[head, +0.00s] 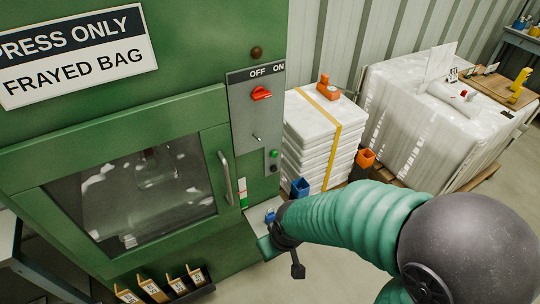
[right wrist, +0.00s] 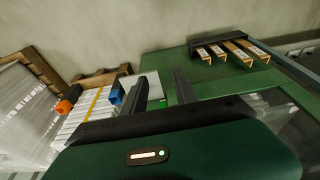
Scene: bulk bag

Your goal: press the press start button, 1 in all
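The green press (head: 150,170) fills the left of the head view. I cannot read which one is labelled press start. My right arm reaches in from the right, its wrist low beside the press, below the buttons. In the right wrist view my right gripper (right wrist: 160,86) has two dark fingers spread apart, with nothing visible between them. The buttons cannot be made out there. My left gripper is out of view.
A strapped stack of white bags (head: 318,125) stands right of the press, with blue (head: 299,188) and orange (head: 365,158) containers near its base. A wrapped pallet load (head: 425,105) stands behind.

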